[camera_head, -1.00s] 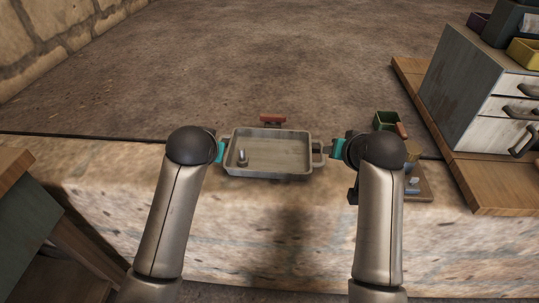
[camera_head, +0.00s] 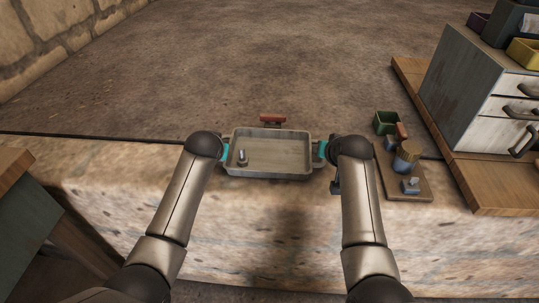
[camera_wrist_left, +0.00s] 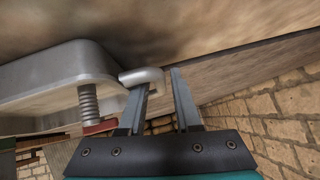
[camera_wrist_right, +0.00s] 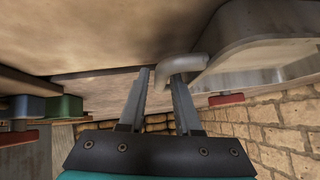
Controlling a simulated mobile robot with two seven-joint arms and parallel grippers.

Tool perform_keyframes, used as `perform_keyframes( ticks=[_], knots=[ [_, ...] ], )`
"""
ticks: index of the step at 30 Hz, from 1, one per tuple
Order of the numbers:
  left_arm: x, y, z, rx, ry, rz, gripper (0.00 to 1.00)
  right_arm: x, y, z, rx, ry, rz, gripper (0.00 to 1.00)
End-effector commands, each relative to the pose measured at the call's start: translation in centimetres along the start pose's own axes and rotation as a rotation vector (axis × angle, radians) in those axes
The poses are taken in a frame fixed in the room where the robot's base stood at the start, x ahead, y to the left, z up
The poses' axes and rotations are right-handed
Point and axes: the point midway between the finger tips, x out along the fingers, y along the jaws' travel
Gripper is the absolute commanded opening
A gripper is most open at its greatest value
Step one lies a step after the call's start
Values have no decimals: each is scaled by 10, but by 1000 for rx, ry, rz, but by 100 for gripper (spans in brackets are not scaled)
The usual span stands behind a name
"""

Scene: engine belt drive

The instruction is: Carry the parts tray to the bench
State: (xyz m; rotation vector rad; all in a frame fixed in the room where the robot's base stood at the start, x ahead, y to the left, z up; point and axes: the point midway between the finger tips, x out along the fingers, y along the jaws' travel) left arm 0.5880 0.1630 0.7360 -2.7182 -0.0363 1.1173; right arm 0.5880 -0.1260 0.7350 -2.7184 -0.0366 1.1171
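The grey metal parts tray (camera_head: 278,155) sits on the stone-like bench surface between my two arms, with a bolt (camera_head: 242,157) standing in its left part. The tray also shows in the left wrist view (camera_wrist_left: 50,72) and the right wrist view (camera_wrist_right: 255,50). My left gripper (camera_wrist_left: 160,82) is open, its fingertips at the tray's left handle (camera_wrist_left: 142,76). My right gripper (camera_wrist_right: 160,76) is open, its fingertips at the tray's right handle (camera_wrist_right: 181,66). In the head view, both grippers are largely hidden by my arms. I cannot tell whether any finger touches a handle.
A red-handled object (camera_head: 272,119) lies just behind the tray. On the right are a small wooden board (camera_head: 424,184) with several items, a green box (camera_head: 386,121) and a grey drawer cabinet (camera_head: 470,85). A wooden table corner (camera_head: 12,165) is at left.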

Motion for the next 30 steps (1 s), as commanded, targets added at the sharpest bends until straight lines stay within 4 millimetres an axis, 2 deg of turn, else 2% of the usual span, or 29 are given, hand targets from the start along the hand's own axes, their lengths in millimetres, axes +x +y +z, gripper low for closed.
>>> perform_keyframes(
  ticks=[13,22,30],
  knots=[
    [4,0,0,0,0,0,32,4,0,0,0,0,0,32],
    [4,0,0,0,0,0,0,4,0,0,0,0,0,0],
    [4,0,0,0,-1,0,0,4,0,0,0,0,0,0]
  ],
)
